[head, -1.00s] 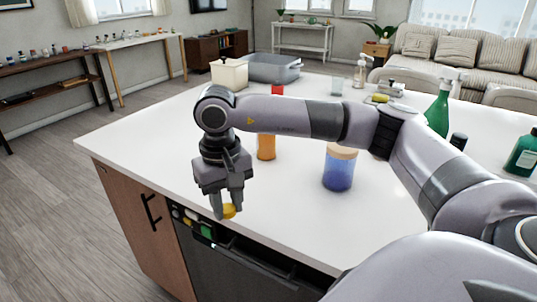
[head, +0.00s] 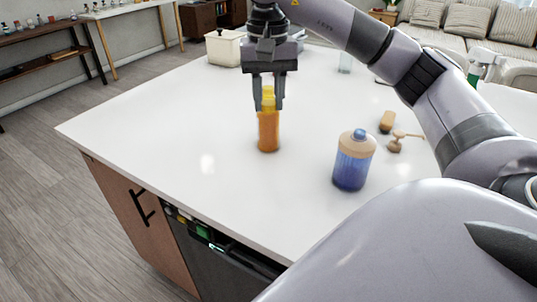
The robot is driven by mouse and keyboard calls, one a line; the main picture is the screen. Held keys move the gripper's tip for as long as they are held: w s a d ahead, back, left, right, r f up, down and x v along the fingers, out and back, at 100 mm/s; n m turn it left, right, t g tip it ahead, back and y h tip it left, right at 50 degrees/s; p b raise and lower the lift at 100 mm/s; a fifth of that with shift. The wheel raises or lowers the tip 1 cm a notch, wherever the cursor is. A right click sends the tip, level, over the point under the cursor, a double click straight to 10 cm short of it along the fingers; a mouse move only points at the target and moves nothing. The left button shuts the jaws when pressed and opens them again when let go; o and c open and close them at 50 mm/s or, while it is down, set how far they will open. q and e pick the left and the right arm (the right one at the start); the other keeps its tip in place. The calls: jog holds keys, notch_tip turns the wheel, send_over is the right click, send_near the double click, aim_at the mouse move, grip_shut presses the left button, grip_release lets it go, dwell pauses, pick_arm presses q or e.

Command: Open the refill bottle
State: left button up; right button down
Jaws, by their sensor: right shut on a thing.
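The refill bottle appears to be the small orange bottle (head: 268,132), standing upright on the white island counter. My right gripper (head: 268,102) points straight down over it, its two fingers shut on the yellow cap (head: 268,98) at the bottle's top. The cap sits in line with the bottle and appears to touch it. I cannot tell whether it is screwed on. A blue dispenser bottle (head: 353,163) with a tan top stands upright to the right, apart from the gripper. My left gripper does not show.
A tan pump head (head: 397,142) and a tan block (head: 387,121) lie right of the blue bottle. A cream box (head: 224,48) stands at the back. The left and front of the counter (head: 180,160) are clear. My right arm hides the back right.

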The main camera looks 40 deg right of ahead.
jog(key=b, duration=0.1)
send_over(268, 173)
notch_tip(268, 173, down, 11)
jog(key=shift+s+f, duration=0.1)
jog(key=shift+f, duration=0.1)
notch_tip(268, 173, down, 5)
jog(key=shift+f, duration=0.1)
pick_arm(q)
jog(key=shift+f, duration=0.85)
pick_arm(e)
jog(key=shift+f, duration=0.2)
jog(key=c, duration=0.8)
grip_release()
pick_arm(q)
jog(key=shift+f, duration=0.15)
pick_arm(e)
jog(key=shift+r, duration=0.1)
